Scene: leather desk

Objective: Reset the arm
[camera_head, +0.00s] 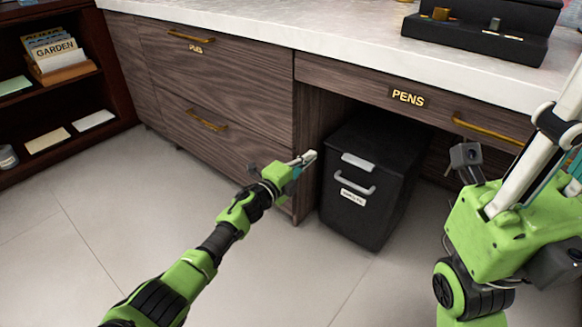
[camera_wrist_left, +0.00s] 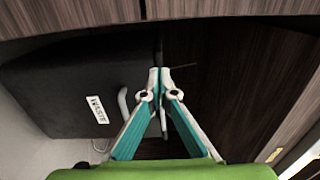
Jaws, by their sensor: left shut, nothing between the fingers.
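My left arm reaches in from the lower left in the head view. Its gripper (camera_head: 306,158) is shut and empty, in front of the desk near the black bin. In the left wrist view the two white and teal fingers of this gripper (camera_wrist_left: 159,75) meet at their tips with nothing between them. Part of my right arm shows at the right edge of the head view, folded up close to the desk. I cannot make out the right gripper's fingers.
A black bin (camera_head: 362,213) with a grey handle and white label stands under the desk. Above it is a drawer marked PENS (camera_head: 408,97). Wooden drawers (camera_head: 219,81) are to the left. A dark shelf (camera_head: 100,64) stands at far left. The grey floor (camera_head: 80,240) is clear.

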